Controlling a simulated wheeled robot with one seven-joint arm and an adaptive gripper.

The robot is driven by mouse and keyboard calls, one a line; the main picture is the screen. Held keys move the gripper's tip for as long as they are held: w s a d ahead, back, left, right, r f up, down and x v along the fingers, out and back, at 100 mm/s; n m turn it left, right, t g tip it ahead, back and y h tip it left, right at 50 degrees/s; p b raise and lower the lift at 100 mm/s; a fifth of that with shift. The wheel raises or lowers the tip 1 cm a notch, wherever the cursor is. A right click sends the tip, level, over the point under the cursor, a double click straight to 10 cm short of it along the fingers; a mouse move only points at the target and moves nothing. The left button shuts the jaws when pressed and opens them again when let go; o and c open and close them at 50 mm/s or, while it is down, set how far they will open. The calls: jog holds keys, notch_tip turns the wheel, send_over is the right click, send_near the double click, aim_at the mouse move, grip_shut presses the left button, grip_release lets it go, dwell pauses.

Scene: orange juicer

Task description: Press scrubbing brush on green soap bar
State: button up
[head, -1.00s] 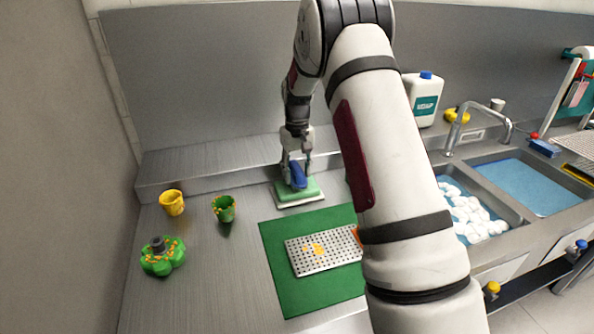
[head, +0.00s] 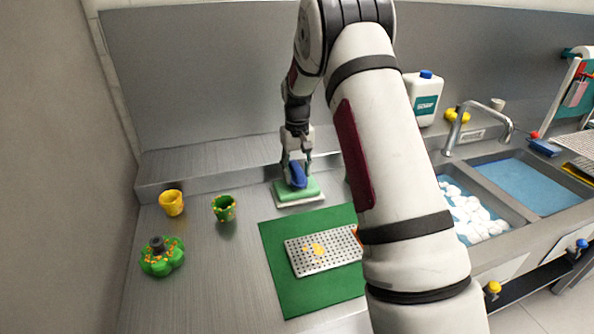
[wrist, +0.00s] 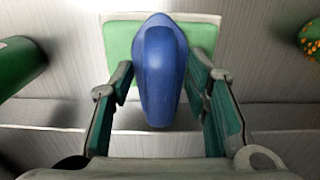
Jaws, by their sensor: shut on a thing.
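My gripper (head: 296,160) is shut on the blue scrubbing brush (head: 297,175), pointing down over the counter. In the wrist view the brush (wrist: 160,70) fills the space between my two finger pads (wrist: 162,100). The green soap bar (head: 312,187) lies flat on a pale dish (head: 300,203) near the back step. The brush is directly over the soap and appears to rest on it; its bristles are hidden. In the wrist view the soap (wrist: 119,42) shows on both sides of the brush.
A green mat (head: 290,285) with a perforated metal tray (head: 315,262) lies in front. A yellow cup (head: 171,203), a green cup (head: 223,208) and a green juicer part (head: 162,262) stand left. Sinks (head: 530,185) are right. My arm hides part of the counter.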

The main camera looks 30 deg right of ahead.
aim_at(297, 167)
jog(key=shift+f, duration=0.1)
jog(key=shift+r, duration=3.55)
